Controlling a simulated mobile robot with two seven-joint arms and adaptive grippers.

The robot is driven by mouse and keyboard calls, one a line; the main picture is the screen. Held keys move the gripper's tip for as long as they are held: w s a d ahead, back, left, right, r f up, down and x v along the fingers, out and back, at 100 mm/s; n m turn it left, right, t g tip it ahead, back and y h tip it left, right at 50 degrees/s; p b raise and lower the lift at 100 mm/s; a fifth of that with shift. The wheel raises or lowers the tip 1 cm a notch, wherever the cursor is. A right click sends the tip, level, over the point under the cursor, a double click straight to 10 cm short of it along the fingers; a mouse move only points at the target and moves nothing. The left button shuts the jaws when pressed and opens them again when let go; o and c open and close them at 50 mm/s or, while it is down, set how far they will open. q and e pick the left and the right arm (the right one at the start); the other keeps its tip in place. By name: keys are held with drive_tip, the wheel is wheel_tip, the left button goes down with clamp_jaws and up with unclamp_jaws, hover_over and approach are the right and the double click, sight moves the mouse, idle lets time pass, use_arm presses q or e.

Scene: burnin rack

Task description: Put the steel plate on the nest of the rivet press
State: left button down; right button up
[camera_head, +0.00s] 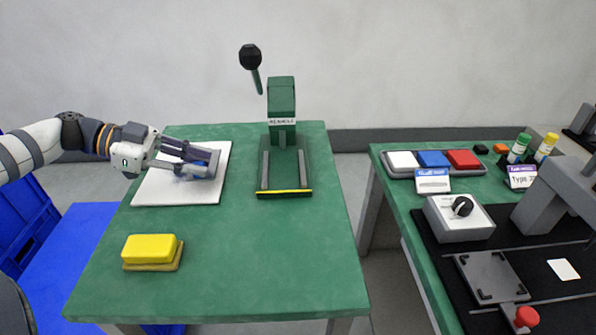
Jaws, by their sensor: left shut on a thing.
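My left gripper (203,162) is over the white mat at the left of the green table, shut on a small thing. A bit of blue (200,169) shows between its fingers; the fingers hide most of it, so I cannot tell its shape. I cannot make out a steel plate for sure. My right gripper is not in view.
The white mat (155,188) lies under the gripper. A yellow block on a tan base (151,250) is at front left. The table's middle is clear. Across a gap, the right table holds a grey plate with black corner marks (490,277), a dial box (460,219) and colored blocks (434,160).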

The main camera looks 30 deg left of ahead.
use_arm(q)
drive_tip(key=b, duration=0.4)
hover_over(282, 181)
drive_tip(key=shift+s+f, duration=0.15)
drive_tip(key=shift+f, duration=0.3)
drive_tip(key=shift+d+f, duration=0.1)
drive_tip(key=shift+f, duration=0.45)
drive_tip(key=shift+r, duration=0.1)
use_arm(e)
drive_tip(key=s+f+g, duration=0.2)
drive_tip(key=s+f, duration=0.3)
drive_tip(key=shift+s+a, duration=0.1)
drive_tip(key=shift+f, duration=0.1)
use_arm(q)
drive_tip(key=shift+f, duration=0.2)
drive_tip(key=c, duration=1.4)
unclamp_jaws()
drive_tip(key=shift+c, duration=0.2)
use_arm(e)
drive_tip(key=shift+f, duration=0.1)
use_arm(q)
drive_tip(key=shift+r, duration=0.15)
